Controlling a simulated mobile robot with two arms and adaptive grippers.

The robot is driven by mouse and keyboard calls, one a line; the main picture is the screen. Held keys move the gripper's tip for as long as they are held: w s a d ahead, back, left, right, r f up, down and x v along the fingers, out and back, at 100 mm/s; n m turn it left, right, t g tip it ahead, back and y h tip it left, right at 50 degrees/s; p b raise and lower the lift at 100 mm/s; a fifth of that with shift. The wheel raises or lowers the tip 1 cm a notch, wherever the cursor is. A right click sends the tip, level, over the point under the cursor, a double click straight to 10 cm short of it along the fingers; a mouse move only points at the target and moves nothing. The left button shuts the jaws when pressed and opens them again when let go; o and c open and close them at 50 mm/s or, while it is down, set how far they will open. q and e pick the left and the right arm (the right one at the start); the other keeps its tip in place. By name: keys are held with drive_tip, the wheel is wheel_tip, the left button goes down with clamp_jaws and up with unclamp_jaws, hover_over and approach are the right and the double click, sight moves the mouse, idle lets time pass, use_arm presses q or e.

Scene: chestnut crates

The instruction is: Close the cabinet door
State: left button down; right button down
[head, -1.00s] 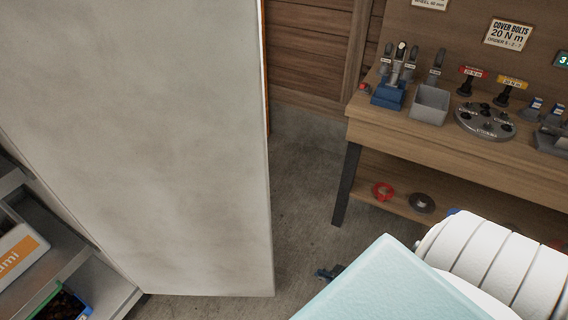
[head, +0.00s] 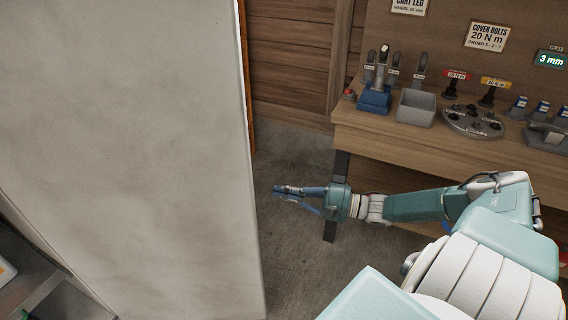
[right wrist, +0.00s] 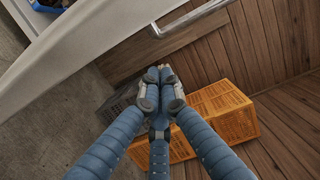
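The cabinet door (head: 130,150) is a large pale grey panel standing open across the left of the head view. Its upper left part also shows in the right wrist view (right wrist: 75,60). The cabinet's shelves (head: 28,268) show at the lower left. My right gripper (head: 280,190) is just right of the door's free edge, with a small gap in the picture. In the right wrist view its blue fingertips (right wrist: 160,76) are together with nothing between them. My left gripper is not in view.
A wooden workbench (head: 350,117) with tools stands behind my right arm. Bare concrete floor (head: 290,250) lies between door and bench. Orange crates (right wrist: 220,108) and a wooden plank wall (right wrist: 265,40) show in the right wrist view.

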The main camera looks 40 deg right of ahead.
drive_tip(key=w+a+p, duration=0.2)
drive_tip(key=a, duration=0.4)
drive_tip(key=shift+w, duration=0.35)
